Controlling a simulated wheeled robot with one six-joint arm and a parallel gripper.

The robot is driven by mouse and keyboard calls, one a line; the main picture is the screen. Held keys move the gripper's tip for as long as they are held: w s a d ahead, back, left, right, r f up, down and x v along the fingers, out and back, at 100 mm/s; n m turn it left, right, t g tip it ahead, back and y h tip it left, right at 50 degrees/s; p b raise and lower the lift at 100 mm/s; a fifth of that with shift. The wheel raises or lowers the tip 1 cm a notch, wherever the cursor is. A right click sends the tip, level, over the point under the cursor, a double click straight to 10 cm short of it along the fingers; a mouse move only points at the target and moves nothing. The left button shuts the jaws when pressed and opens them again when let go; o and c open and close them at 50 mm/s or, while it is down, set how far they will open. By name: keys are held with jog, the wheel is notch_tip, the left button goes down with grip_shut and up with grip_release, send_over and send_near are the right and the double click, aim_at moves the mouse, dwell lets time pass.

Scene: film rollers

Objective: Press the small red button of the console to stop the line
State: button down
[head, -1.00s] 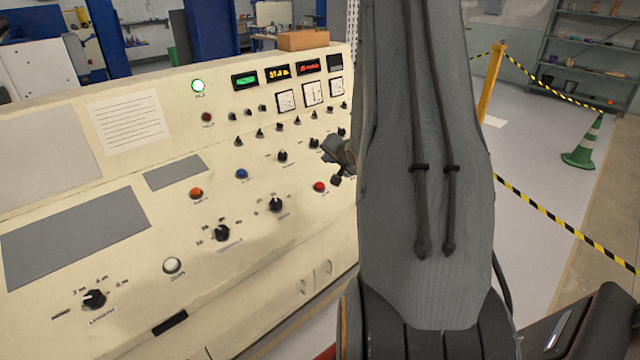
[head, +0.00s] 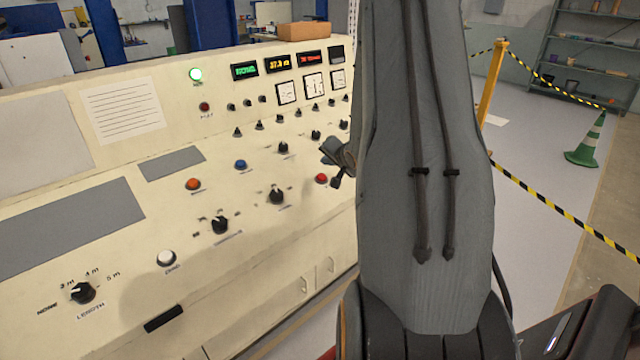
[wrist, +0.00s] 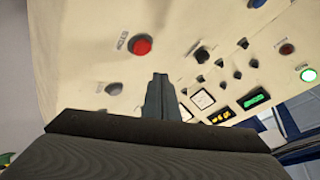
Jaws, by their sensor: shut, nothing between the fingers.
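The cream console (head: 120,235) fills the left of the head view. Its small red button (head: 321,179) shows at the right end of the lower panel, just left of and below my gripper (head: 334,168), which is partly hidden by my arm. In the wrist view the red button (wrist: 141,45) sits above and a little left of the tips of my gripper (wrist: 159,76), with a small label beside it. The fingers are together with nothing between them. They look apart from the button; the exact gap cannot be told.
Black knobs (head: 277,195), a blue button (head: 240,165), an orange button (head: 193,184) and a white button (head: 166,258) stand on the panel. A green lamp (head: 195,74) is lit. A striped barrier tape (head: 560,220) and cone (head: 586,143) are at the right.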

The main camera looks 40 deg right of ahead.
jog(key=shift+w+f+b, duration=0.25)
jog(key=shift+f+b, duration=0.15)
jog(key=shift+f, duration=0.5)
jog(key=shift+w+f+b, duration=0.2)
jog(key=shift+f+b, duration=0.2)
jog(key=shift+f, duration=0.45)
dwell(0.7)
jog(key=shift+f, duration=0.4)
jog(key=shift+w+f, duration=0.2)
jog(key=shift+f, duration=0.25)
dwell(0.6)
jog(key=shift+r, duration=0.15)
jog(key=shift+s+r+p, duration=0.25)
jog(key=shift+r+p, duration=0.45)
jog(key=r+p, duration=0.2)
jog(key=s+r+p, duration=0.1)
jog(key=r+p, duration=0.1)
jog(key=r, duration=0.1)
dwell(0.6)
